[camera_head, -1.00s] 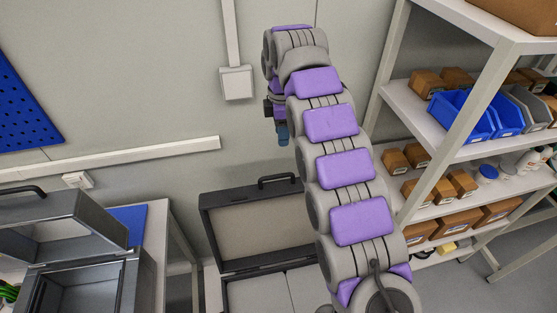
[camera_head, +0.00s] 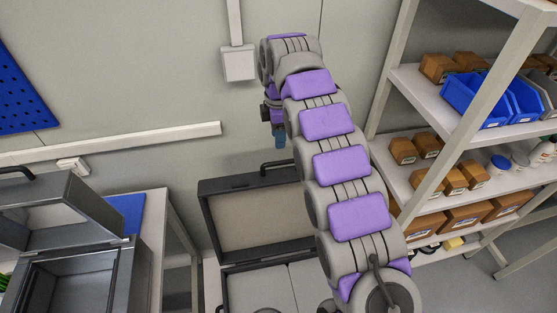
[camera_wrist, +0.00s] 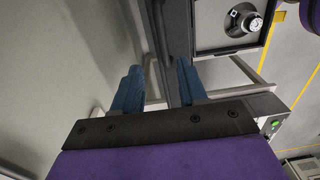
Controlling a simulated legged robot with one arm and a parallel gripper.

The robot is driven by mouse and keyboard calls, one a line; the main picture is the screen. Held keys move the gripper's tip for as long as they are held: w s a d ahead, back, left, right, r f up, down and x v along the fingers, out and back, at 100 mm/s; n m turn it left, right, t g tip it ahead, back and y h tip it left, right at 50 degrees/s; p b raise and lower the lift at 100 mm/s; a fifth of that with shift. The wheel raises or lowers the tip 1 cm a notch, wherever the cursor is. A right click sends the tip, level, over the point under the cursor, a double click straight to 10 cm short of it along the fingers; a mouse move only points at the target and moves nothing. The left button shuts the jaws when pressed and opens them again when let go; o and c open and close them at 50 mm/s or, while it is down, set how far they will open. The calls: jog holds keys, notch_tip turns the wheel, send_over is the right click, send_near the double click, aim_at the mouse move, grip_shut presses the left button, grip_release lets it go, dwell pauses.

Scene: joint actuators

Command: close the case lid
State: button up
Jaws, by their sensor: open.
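The case (camera_head: 225,285) stands open at the lower middle of the head view, partly hidden by my arm. Its dark-framed lid (camera_head: 255,218) is raised near the wall, with a black handle (camera_head: 276,166) on its top edge. My gripper (camera_head: 279,138) is above the handle, with its blue fingers pointing down and apart from the lid. In the wrist view my gripper (camera_wrist: 160,85) is open and empty. A dark bar, which looks like the lid (camera_wrist: 176,45) seen edge-on, lies beyond the fingers. The case interior (camera_wrist: 210,25) shows to its right.
A grey open box (camera_head: 75,280) with its own raised lid sits on a table at the left. A shelf (camera_head: 425,100) with blue bins (camera_head: 480,100) and brown boxes stands at the right. The wall (camera_head: 150,80) is close behind the lid.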

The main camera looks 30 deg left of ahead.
jog(key=f, duration=0.5)
jog(key=f+b, duration=0.1)
jog(key=f, duration=0.2)
jog(key=shift+s+d+f, duration=0.1)
jog(key=shift+d+f, duration=0.05)
jog(key=shift+d, duration=0.2)
jog(key=shift+a+f, duration=0.1)
jog(key=shift+f, duration=0.45)
jog(key=shift+r, duration=0.1)
grip_shut()
